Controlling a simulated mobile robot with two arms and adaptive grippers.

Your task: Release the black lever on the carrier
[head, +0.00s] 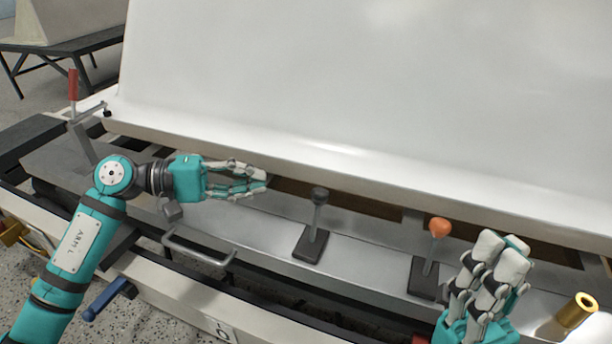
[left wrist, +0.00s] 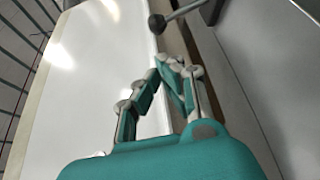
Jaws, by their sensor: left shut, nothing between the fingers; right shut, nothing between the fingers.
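The black lever (head: 317,215) stands upright on a dark base plate on the grey deck of the carrier (head: 270,225). Its round dark knob also shows at the top of the left wrist view (left wrist: 157,23). My left gripper (head: 264,179) is shut and empty, to the left of the knob and apart from it, pointing right towards it. In the left wrist view its fingertips (left wrist: 172,62) meet below the lever. My right gripper (head: 507,243) is shut and empty at the lower right, pointing up.
A lever with an orange knob (head: 439,228) stands just left of my right gripper. The large white tub shell (head: 360,90) rises behind the levers. A red-handled clamp (head: 73,85) is at the far left. A metal handle (head: 197,247) and blue handle (head: 105,298) lie along the front.

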